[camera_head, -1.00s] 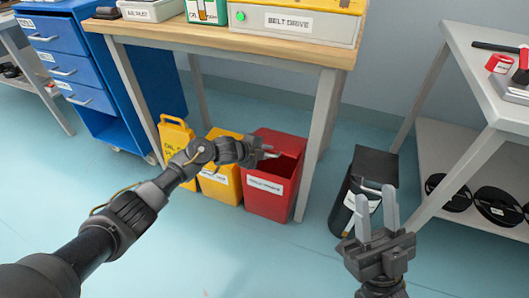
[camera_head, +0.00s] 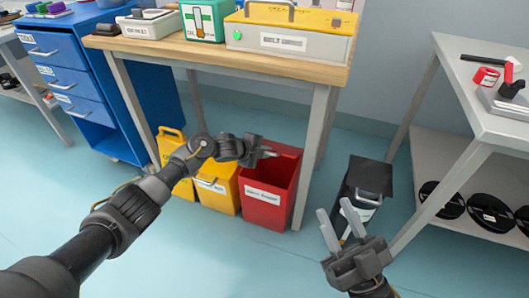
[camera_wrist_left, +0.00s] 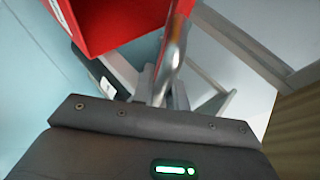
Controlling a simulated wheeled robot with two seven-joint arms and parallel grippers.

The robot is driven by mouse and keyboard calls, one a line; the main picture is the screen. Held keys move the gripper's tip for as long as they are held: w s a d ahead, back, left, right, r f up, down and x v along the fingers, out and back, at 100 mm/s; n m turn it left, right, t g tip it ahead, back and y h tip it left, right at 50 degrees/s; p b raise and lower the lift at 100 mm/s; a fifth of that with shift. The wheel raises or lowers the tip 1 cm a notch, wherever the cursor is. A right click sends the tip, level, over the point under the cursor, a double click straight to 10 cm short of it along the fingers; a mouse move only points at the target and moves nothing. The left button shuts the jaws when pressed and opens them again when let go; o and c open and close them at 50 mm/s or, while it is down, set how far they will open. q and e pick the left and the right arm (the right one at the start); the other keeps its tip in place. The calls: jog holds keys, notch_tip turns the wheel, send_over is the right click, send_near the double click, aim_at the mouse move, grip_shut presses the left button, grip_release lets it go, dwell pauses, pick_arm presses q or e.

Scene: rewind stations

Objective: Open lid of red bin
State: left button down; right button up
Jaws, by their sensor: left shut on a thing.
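The red bin (camera_head: 264,206) with a white label stands on the floor under the right part of the workbench. Its top shows a dark opening in the head view, with red panel behind it. I cannot clearly make out where the lid ends. My left gripper (camera_head: 270,154) is at the bin's upper edge. In the left wrist view it is shut on a curved silver handle (camera_wrist_left: 176,48) beside the red surface (camera_wrist_left: 115,22). My right gripper (camera_head: 335,222) is open and empty, right of the red bin and in front of the black bin.
Two yellow bins (camera_head: 217,188) stand left of the red one. The workbench top (camera_head: 200,52) overhangs them, with a leg (camera_head: 313,160) close by the red bin. A black bin (camera_head: 368,178) stands to the right, before a grey shelf table (camera_head: 470,100). The floor in front is clear.

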pick_arm(q)
jog(key=shift+s+f, duration=0.1)
jog(key=shift+f, duration=0.1)
jog(key=c, duration=1.5)
grip_release()
jog(key=shift+o, duration=0.2)
jog(key=shift+r, duration=0.15)
